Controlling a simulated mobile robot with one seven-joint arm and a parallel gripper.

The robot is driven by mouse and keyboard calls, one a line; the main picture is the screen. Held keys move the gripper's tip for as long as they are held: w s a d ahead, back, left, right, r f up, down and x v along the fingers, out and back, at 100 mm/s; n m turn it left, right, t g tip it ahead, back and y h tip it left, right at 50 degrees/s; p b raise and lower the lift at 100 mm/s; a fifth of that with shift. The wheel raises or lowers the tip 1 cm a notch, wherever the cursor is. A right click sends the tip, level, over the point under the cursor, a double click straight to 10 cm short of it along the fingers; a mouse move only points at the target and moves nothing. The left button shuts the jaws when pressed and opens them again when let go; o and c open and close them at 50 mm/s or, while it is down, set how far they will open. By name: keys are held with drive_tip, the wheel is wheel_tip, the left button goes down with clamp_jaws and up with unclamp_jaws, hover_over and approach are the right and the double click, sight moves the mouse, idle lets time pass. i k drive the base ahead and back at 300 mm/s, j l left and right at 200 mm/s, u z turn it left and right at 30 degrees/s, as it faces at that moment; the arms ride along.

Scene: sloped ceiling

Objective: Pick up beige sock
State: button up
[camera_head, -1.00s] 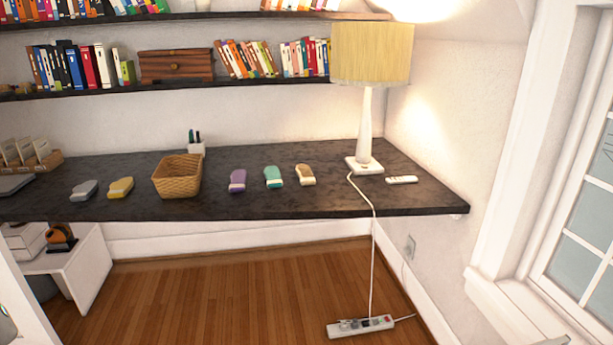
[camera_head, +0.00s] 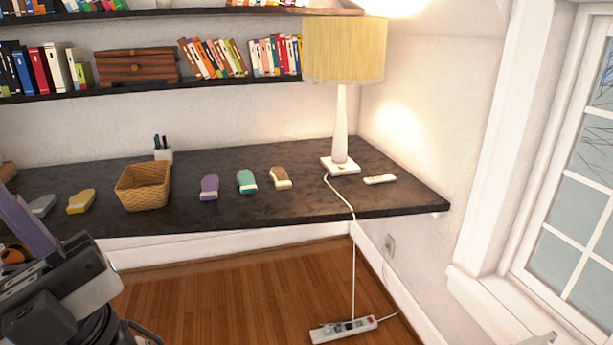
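The beige sock (camera_head: 281,179) lies on the dark desk (camera_head: 330,207), right of the teal sock (camera_head: 246,182) and left of the lamp base. A purple sock (camera_head: 209,188), a yellow sock (camera_head: 81,202) and a grey sock (camera_head: 42,206) also lie on the desk. Part of my arm shows at the lower left, in front of the desk and well apart from the beige sock. I cannot make out the fingertips or whether they are open.
A wicker basket (camera_head: 143,187) stands between the yellow and purple socks. A lamp (camera_head: 340,130) stands right of the beige sock, its cord hanging over the front edge to a power strip (camera_head: 343,329). A remote (camera_head: 380,179) lies nearby. Bookshelves (camera_head: 200,85) hang above.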

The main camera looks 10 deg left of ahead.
sight(278, 174)
drive_tip(key=i+j+z, duration=0.15)
drive_tip(key=j, duration=0.35)
drive_tip(key=j+z, duration=0.2)
drive_tip(key=j, duration=0.3)
drive_tip(key=i+j, duration=0.1)
drive_tip(key=j, duration=0.4)
drive_tip(key=i+j, duration=0.1)
drive_tip(key=j, duration=0.45)
drive_tip(key=i+j+z, duration=0.1)
drive_tip(key=j, duration=0.95)
drive_tip(key=i+j, duration=0.4)
drive_tip(key=i, duration=0.15)
drive_tip(key=i+j, duration=0.4)
drive_tip(key=i, duration=0.7)
